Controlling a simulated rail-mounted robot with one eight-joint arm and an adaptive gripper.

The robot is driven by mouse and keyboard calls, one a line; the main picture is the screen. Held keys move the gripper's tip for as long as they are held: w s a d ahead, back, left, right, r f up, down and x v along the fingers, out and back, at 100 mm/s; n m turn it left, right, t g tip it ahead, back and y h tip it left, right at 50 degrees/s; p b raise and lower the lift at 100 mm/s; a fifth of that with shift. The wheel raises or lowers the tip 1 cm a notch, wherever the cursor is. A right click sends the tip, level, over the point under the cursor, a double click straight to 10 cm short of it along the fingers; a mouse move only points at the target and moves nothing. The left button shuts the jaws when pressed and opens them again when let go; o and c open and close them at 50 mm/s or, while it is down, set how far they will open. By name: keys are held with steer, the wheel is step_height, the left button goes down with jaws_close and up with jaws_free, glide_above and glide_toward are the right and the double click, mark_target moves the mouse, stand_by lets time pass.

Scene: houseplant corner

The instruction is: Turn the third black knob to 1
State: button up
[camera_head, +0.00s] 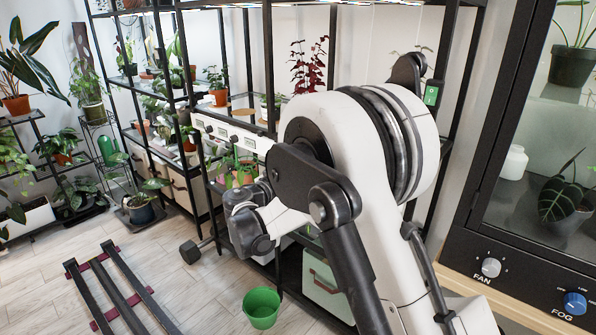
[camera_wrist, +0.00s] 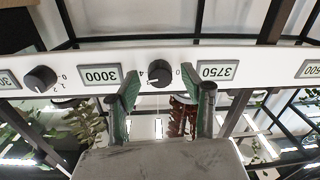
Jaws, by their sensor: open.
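The white panel strip (camera_wrist: 225,54) runs across the wrist view, with its labels upside down. A black knob (camera_wrist: 160,75) sits on it between labels reading 3000 and 3750; a 4 and a 0 show beside it. Another black knob (camera_wrist: 41,79) sits to the left. My gripper (camera_wrist: 161,79) is open, with one green-padded finger on each side of the middle knob. I cannot tell whether the fingers touch it. In the head view, the strip (camera_head: 222,129) with small black knobs (camera_head: 209,129) is on the shelf front; my arm hides part of it.
Black shelf posts (camera_head: 268,60) and potted plants surround the strip. A green bucket (camera_head: 261,308) and a dumbbell (camera_head: 191,252) are on the floor. A cabinet with FAN (camera_head: 491,267) and FOG (camera_head: 575,303) knobs stands at the right.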

steer(key=shift+c, duration=0.5)
jaws_close()
steer(key=shift+n, duration=0.4)
steer(key=n, duration=1.1)
steer(key=n+g, duration=0.1)
steer(key=n, duration=1)
steer(key=shift+a+h+p, duration=0.1)
steer(key=shift+h+p, duration=0.2)
steer(key=shift+p, duration=0.05)
